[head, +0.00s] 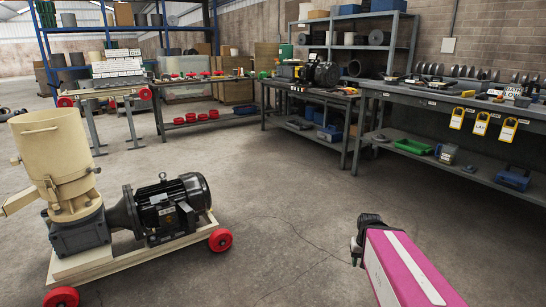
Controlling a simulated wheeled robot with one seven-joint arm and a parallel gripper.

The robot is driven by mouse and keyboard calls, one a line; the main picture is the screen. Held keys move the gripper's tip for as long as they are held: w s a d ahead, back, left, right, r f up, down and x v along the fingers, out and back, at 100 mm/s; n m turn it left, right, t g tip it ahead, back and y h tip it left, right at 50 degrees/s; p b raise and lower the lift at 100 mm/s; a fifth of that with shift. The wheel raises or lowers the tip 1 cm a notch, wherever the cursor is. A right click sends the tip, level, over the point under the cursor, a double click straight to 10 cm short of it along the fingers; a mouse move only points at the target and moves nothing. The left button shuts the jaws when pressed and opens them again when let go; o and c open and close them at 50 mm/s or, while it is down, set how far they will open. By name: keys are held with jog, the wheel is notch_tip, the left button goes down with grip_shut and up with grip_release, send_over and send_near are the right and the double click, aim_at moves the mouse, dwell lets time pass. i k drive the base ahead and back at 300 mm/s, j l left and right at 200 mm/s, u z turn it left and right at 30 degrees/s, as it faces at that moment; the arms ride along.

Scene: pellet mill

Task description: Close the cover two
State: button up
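I cannot tell which thing is cover two; no part marked that way is readable in the head view. A pellet mill (55,165) stands on the floor at the left, with a cream drum-like hopper on a grey gearbox (80,232). My gripper (357,246) is a small dark shape at the end of my magenta arm at the lower right, above bare floor and well apart from the mill. Its fingers are too small and hidden to show whether they are open.
A long grey workbench (440,97) with tools and hanging yellow tags runs along the right. Another bench (310,92) holds a dark motor at the back. A table with red parts (190,78) and blue shelving (95,30) stand behind. The middle concrete floor (270,210) is clear.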

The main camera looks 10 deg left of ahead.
aim_at(189, 217)
jog(key=i+l+u, duration=0.1)
jog(key=i+u, duration=0.25)
jog(key=u, duration=0.15)
jog(key=i+l+u, duration=0.15)
jog(key=i+u, duration=0.15)
jog(key=u, duration=0.15)
jog(key=i+l+u, duration=0.25)
jog(key=u, duration=0.25)
jog(key=i+l+u, duration=0.2)
jog(key=l+u, duration=0.55)
jog(key=l, duration=0.3)
jog(key=l+u, duration=0.25)
jog(key=l, duration=0.3)
jog(key=k, duration=0.7)
jog(key=i+l+u, duration=0.2)
jog(key=i+l, duration=0.5)
